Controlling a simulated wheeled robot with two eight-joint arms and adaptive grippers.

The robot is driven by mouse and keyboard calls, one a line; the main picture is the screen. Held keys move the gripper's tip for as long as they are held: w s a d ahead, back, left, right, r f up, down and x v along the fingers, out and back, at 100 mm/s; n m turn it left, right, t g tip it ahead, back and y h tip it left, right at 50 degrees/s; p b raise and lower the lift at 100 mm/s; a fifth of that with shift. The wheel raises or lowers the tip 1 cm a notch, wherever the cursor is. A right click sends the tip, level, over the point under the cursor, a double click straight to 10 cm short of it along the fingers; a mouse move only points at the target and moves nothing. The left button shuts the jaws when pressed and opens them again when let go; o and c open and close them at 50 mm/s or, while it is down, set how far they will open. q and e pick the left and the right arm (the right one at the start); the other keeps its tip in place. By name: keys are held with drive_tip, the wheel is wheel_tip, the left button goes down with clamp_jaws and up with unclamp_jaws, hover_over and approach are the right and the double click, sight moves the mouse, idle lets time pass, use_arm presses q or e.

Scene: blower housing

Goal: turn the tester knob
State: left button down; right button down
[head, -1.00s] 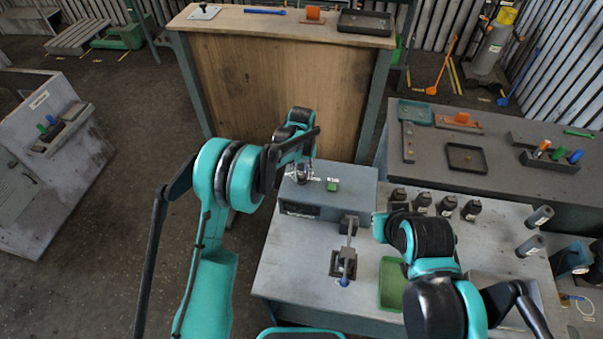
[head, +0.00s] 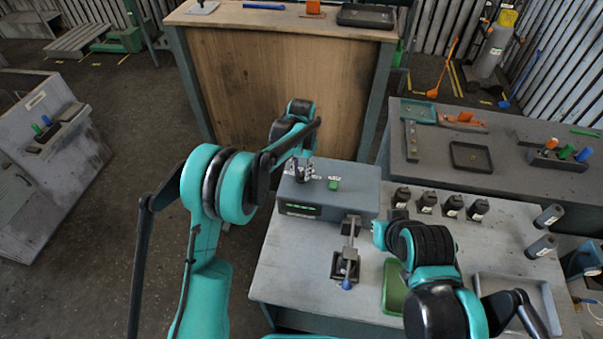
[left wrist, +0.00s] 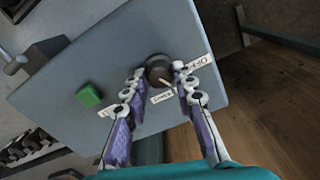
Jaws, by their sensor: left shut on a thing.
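The tester (head: 335,205) is a grey box at the back of the workbench. Its front display (head: 300,210) glows green. A green button (head: 334,184) sits on its top and also shows in the left wrist view (left wrist: 90,95). The dark round knob (left wrist: 158,68) has a pale pointer mark and labels around it, one reading OFF. My left gripper (left wrist: 158,75) has one finger on each side of the knob and is shut on it. In the head view, this gripper (head: 303,172) is small and partly hides the knob.
A toggle clamp (head: 346,266) with a blue-tipped handle stands in front of the tester. A wooden-fronted bench (head: 280,95) rises behind.

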sight(301, 173)
use_arm(q)
drive_tip(key=shift+m, duration=0.6)
drive_tip(key=c, duration=1.2)
unclamp_jaws()
wheel_tip(301, 173, up, 12)
drive_tip(key=shift+r, duration=0.1)
